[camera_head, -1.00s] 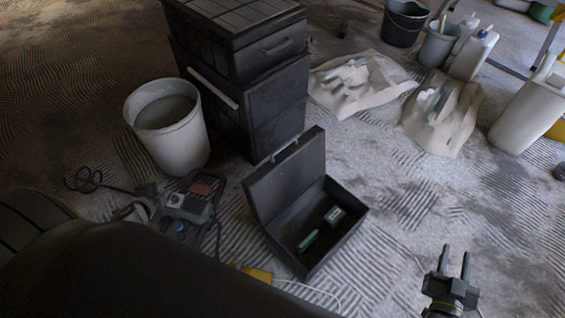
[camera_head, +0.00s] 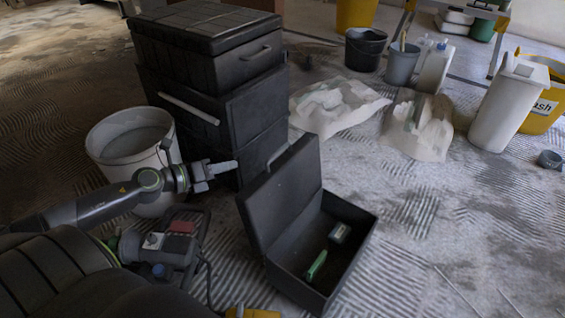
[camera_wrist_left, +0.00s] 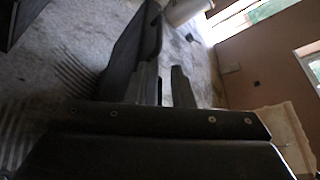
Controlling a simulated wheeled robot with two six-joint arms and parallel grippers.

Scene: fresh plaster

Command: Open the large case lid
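A black case (camera_head: 345,282) sits on the floor with its lid (camera_head: 283,200) raised, standing steeply up from the left edge. A grey handle (camera_head: 278,155) is on the lid's upper edge. A dark panel (camera_wrist_left: 135,45), probably the lid, shows beside the fingers. My right gripper is out of view.
A stack of black toolboxes (camera_head: 205,75) with a closed top stands behind the case. A white bucket (camera_head: 110,178) is left of my left gripper. A power tool (camera_head: 170,243) lies below it. Torn bags (camera_head: 335,110) and containers are farther back. Floor to the right is mostly clear.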

